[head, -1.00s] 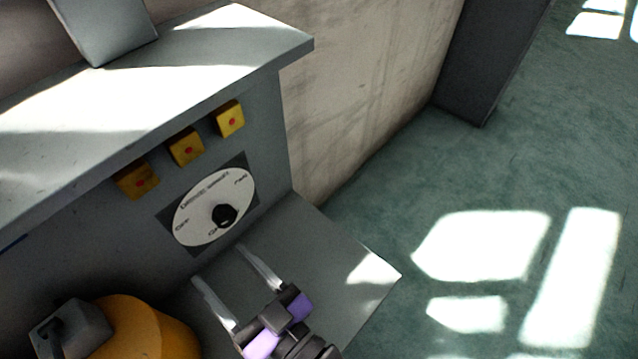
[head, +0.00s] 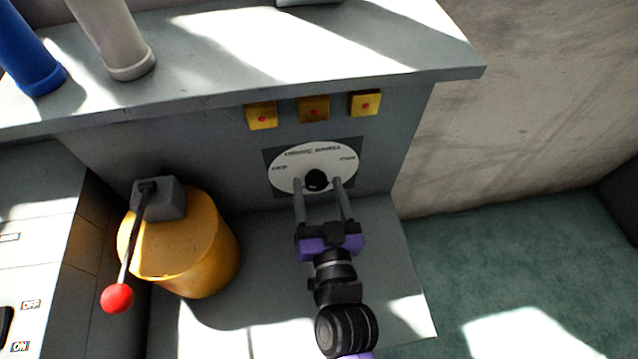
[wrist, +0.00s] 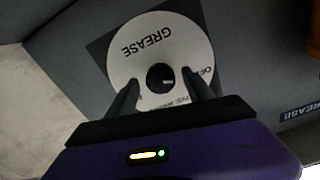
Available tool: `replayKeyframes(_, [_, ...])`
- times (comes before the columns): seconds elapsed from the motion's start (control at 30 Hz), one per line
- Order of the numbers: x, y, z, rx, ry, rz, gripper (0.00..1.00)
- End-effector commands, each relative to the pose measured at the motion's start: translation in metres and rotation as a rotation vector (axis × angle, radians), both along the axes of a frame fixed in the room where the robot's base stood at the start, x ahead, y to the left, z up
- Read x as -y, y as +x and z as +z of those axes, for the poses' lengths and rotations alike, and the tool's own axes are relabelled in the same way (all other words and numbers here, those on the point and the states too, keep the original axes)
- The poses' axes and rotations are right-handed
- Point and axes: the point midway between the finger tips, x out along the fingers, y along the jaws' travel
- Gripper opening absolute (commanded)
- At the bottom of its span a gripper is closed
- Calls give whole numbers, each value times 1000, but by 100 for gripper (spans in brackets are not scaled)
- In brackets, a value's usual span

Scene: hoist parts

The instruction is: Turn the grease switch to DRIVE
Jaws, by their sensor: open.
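The grease switch is a round white dial (head: 290,170) with a small black knob (head: 316,180) below its middle, on a grey panel front. In the wrist view the dial (wrist: 150,42) reads GREASE upside down, and the knob (wrist: 160,77) shows a small pale mark near its lower edge. The other dial words are blurred or partly hidden by my fingers. My gripper (head: 318,185) is open, with one fingertip on each side of the knob. I cannot tell whether the fingers touch it.
Several yellow boxes with red buttons (head: 314,108) sit above the dial, under an overhanging grey top (head: 400,50). A yellow cylinder (head: 200,250) with a red-knobbed lever (head: 117,298) stands left of my arm. Blue and pale cylinders (head: 110,45) stand on the top.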

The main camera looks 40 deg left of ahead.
Motion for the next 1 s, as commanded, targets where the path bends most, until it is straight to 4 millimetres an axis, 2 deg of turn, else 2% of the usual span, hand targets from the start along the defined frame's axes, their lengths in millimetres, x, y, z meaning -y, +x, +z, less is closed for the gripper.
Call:
replayKeyframes(0.33, [-4,3,0,-1,1,0,61])
replayKeyframes(0.37, [-4,3,0,-1,1,0,57])
replayKeyframes(0.6, [-4,3,0,0,1,0,10])
replayKeyframes(0.67, [-4,3,0,-1,1,0,0])
replayKeyframes(1.0, [-4,3,0,-45,38,0,0])
